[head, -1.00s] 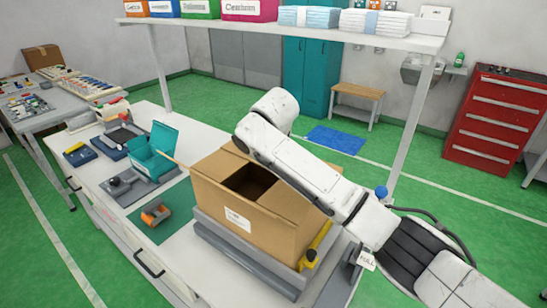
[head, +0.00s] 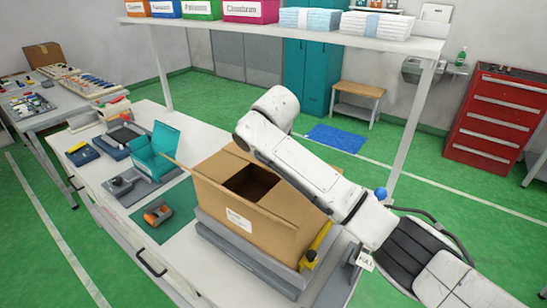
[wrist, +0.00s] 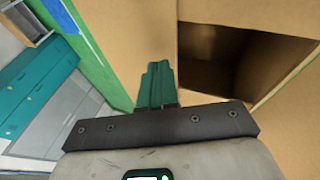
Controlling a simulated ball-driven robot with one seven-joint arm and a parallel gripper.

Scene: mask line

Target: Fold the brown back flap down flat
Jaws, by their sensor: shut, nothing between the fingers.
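The brown cardboard box (head: 240,215) sits on a grey stand. Its top is partly covered by flaps, with a dark opening (head: 252,183) between them. A narrow flap edge sticks out at its left end. My arm passes over the box from the right and hides part of its back side, so I cannot tell how far the back flap is folded. In the wrist view my gripper (wrist: 155,75) has its teal fingers together and empty, in front of a brown cardboard panel (wrist: 120,35). The box opening shows to the right of the fingers. I cannot tell whether they touch the cardboard.
A teal open bin (head: 153,150), an orange tape dispenser (head: 157,214) on a green mat and a grey scanner-like tool stand left of the box. A yellow-and-black tool (head: 318,246) lies at the box's right end. A white shelf (head: 290,32) spans above the bench's back.

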